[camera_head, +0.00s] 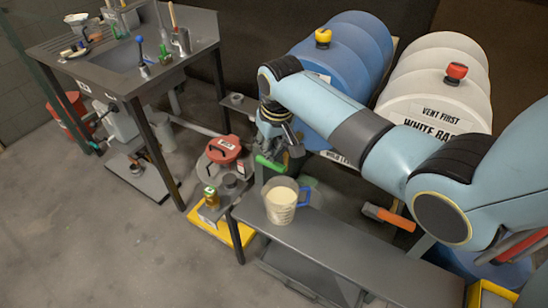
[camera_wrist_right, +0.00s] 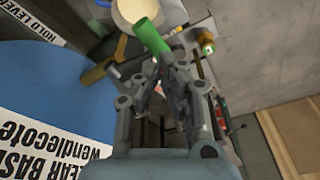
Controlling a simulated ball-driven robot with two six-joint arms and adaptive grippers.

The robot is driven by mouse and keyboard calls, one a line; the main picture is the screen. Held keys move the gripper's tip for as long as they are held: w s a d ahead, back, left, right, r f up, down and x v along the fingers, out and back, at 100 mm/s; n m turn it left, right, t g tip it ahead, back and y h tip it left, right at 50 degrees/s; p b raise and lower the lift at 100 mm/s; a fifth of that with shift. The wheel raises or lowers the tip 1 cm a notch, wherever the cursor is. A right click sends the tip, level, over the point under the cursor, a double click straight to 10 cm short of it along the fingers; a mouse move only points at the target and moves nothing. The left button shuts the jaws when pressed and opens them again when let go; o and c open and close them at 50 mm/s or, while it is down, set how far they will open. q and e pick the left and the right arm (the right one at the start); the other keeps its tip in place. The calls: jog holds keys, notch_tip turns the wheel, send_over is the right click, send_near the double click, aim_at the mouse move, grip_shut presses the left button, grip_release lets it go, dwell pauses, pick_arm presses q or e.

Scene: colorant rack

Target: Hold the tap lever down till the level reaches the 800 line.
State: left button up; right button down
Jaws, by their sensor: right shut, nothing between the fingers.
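The green tap lever (camera_head: 268,163) sticks out in front of the blue drum (camera_head: 340,92). It also shows in the right wrist view (camera_wrist_right: 150,36), just beyond the fingertips. My right gripper (camera_head: 284,150) is shut and empty, close against the lever; whether it touches or presses it I cannot tell. A clear jug (camera_head: 281,205) with a blue handle stands below the lever on the grey bench and holds cream-coloured liquid. Its marks are too small to read, so the level against the 800 line is unclear. In the wrist view, the jug (camera_wrist_right: 132,13) is partly hidden. My left gripper is out of view.
A white drum (camera_head: 433,100) stands right of the blue one, with an orange-handled tap (camera_head: 390,217). The grey bench (camera_head: 350,250) is bare right of the jug. A red-lidded container (camera_head: 223,150) and yellow tray (camera_head: 232,231) are left. A sink table (camera_head: 110,70) stands farther left.

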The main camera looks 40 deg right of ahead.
jog(key=shift+f, duration=0.1)
jog(key=shift+f+b, duration=0.95)
jog(key=shift+f, duration=0.7)
notch_tip(320, 180, up, 3)
jog(key=p, duration=0.3)
jog(key=shift+f, duration=0.1)
jog(key=shift+r, duration=0.35)
jog(key=shift+r, duration=2.5)
